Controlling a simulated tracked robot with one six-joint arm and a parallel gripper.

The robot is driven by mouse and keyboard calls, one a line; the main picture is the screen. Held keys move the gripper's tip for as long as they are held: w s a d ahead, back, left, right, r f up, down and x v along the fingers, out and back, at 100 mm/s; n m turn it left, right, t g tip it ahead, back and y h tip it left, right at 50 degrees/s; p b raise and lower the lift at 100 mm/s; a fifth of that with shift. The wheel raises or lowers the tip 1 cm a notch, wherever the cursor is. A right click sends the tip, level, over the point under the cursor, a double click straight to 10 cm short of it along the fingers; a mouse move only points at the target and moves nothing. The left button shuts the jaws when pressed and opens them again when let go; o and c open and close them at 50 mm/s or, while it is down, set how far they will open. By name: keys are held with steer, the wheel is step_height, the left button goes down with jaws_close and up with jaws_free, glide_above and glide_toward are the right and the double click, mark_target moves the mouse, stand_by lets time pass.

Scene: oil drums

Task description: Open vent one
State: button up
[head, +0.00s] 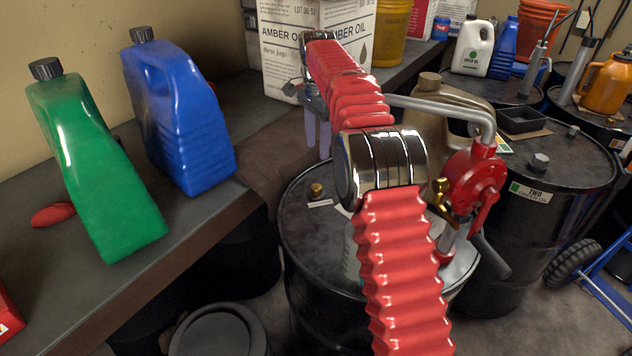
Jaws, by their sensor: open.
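A small brass cap (317,189), likely the vent, sits on the left part of the near black drum's top (298,228). A small pale label lies just below it, too small to read. My gripper (317,143) hangs with its fingers pointing down, above the brass cap in the picture and apart from it. Its fingers are open with nothing seen between them. My red-sleeved arm hides the middle of the drum top.
A red hand pump (473,180) with a grey spout pipe stands to the right. A drum labelled TWO (545,205) stands behind it. A workbench (90,250) at left carries a green jug (95,165), a blue jug (178,115) and an Amber Oil box (285,55).

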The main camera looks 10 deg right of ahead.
mark_target(317, 186)
steer(key=shift+a, duration=0.1)
step_height(317, 186, down, 14)
steer(key=shift+r, duration=0.1)
stand_by(0.6)
steer(key=shift+c, duration=0.5)
steer(key=c, duration=0.9)
steer(key=shift+c, duration=0.2)
